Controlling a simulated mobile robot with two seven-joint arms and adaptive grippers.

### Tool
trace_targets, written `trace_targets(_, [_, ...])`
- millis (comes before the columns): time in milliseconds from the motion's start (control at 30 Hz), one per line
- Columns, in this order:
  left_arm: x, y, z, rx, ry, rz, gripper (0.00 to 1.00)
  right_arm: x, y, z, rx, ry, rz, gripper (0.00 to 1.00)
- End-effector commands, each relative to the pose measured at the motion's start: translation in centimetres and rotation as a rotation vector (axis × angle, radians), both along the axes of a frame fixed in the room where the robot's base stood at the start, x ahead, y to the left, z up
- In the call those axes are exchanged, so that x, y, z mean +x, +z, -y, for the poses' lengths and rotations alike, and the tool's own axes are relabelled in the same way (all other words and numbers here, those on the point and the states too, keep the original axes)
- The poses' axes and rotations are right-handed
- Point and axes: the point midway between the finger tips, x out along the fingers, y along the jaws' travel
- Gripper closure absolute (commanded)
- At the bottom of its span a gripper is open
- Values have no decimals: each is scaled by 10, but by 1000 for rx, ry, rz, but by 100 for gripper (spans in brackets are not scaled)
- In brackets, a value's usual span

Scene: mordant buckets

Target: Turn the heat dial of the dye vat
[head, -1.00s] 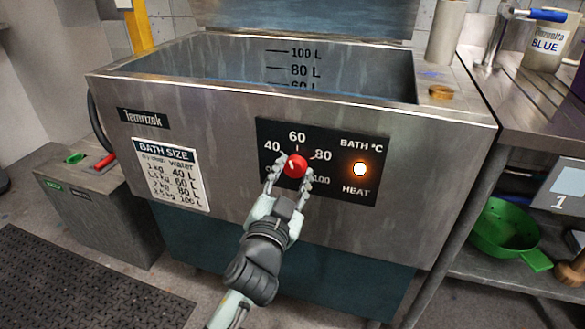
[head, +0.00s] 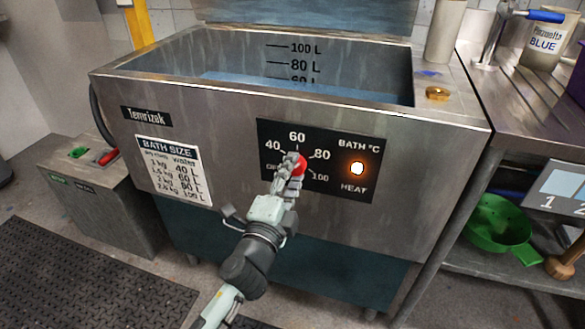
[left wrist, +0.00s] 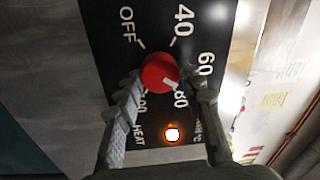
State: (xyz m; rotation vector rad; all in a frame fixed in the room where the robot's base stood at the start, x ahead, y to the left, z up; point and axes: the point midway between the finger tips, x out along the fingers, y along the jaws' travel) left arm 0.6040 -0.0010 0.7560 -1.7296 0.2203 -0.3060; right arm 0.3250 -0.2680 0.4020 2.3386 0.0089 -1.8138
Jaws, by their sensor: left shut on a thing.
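The dye vat (head: 220,120) is a large steel tank with a black control panel (head: 335,190) on its front. The red heat dial (head: 301,164) is partly hidden by my fingers in the head view. In the left wrist view the dial (left wrist: 153,66) shows whole, and its white mark points toward 80. My left gripper (head: 294,171) is shut on the dial, with one finger on each side of it in the left wrist view (left wrist: 161,75). The orange heat lamp (head: 357,168) is lit. My right gripper is not in view.
A brass ring (head: 437,93) lies on the vat's right rim. A grey box (head: 100,200) with green and red switches stands at the left.

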Motion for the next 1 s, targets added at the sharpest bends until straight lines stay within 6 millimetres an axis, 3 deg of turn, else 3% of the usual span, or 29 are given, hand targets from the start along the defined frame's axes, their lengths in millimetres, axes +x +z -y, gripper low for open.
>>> trace_targets(500, [0,1,0,336,-3,111,91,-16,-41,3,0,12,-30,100])
trace_targets(1000, [0,0,0,407,-2,134,91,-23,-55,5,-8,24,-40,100])
